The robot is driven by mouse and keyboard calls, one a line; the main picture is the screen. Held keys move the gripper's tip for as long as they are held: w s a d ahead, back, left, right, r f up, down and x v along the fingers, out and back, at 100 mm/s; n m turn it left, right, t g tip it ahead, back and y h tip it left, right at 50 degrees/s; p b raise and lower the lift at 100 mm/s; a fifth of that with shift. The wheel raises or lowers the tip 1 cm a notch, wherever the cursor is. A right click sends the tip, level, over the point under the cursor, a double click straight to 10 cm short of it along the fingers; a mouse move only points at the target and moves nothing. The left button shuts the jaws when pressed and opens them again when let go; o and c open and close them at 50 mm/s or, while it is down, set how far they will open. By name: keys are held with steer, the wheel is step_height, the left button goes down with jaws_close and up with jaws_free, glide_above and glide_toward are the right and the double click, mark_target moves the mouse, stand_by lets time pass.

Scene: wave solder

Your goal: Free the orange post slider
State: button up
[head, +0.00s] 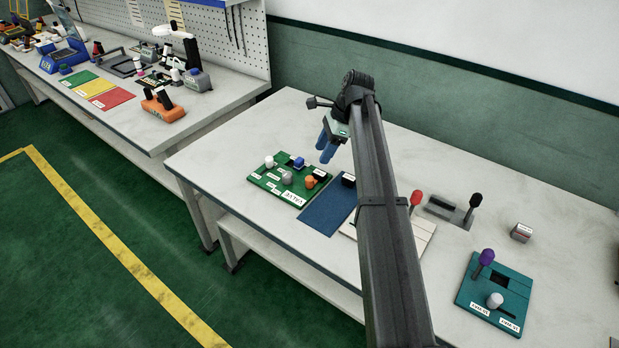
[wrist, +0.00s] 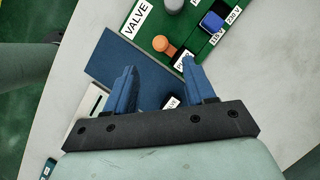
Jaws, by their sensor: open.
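The orange post slider (head: 309,182) stands on the green board (head: 262,184) near its right edge. In the wrist view the orange post (wrist: 164,44) is just beyond the fingertips, with an orange arm reaching toward a slot. A black block with a white label (head: 320,174) sits close beside it; in the wrist view a finger partly hides its label (wrist: 182,60). My gripper (head: 325,156) is open and empty, above the table behind the board. In the wrist view its blue fingers (wrist: 158,67) are spread over the blue mat and board edge.
A blue mat (head: 328,210) lies right of the board, with a black labelled block (head: 348,180) at its far end. White, grey and blue sliders (head: 298,162) share the board. A teal panel (head: 479,300) with knobs stands at right. Bare table lies behind the board.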

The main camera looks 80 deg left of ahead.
mark_target(309, 177)
steer(key=x, duration=1.1)
steer(key=shift+f, duration=0.3)
jaws_close()
stand_by(0.4)
